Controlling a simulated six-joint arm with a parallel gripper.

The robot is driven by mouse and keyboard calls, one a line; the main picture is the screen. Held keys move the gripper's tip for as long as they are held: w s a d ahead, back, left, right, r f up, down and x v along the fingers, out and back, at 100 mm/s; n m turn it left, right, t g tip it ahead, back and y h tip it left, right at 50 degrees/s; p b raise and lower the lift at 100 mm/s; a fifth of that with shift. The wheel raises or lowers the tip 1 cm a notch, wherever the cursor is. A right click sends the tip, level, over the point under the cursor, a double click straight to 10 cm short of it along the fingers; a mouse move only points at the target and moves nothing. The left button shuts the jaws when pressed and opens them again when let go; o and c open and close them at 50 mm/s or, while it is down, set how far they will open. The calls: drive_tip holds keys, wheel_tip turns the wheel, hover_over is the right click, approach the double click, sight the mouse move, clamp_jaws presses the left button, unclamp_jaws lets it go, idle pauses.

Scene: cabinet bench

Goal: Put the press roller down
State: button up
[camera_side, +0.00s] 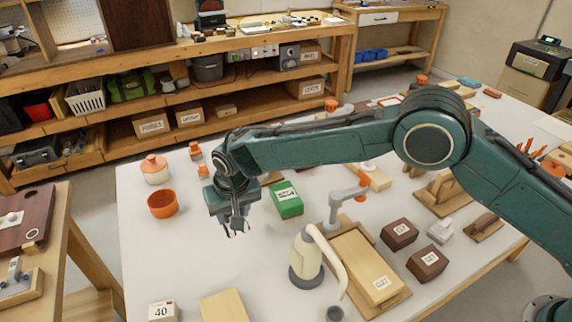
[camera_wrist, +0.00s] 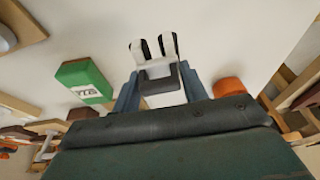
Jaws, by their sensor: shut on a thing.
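My gripper (camera_side: 237,229) hangs above the left part of the white table, between the orange bowl and the green box. It also shows in the wrist view (camera_wrist: 154,47), fingers pointing up the picture over bare white tabletop. It is shut on the press roller, but the roller is hardly made out: the side view shows only thin dark tips, and in the wrist view I cannot separate it clearly from the pale fingers and grey middle piece. The fingertips look apart from the table.
The green box (camera_side: 287,199) is right of my gripper, the orange bowl (camera_side: 162,204) left, with a lidded jar (camera_side: 155,169) behind it. A cream kettle-like pot (camera_side: 306,256) and a wooden tray (camera_side: 397,300) stand nearer the front.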

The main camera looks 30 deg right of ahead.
drive_tip(key=shift+f, duration=0.4)
drive_tip(key=shift+f, duration=0.1)
drive_tip(key=shift+f, duration=2)
drive_tip(key=shift+f, duration=0.2)
drive_tip(key=shift+f, duration=0.2)
drive_tip(key=shift+d+f, duration=0.15)
drive_tip(key=shift+f, duration=0.2)
drive_tip(key=o, duration=1.4)
drive_tip(key=shift+r, duration=0.2)
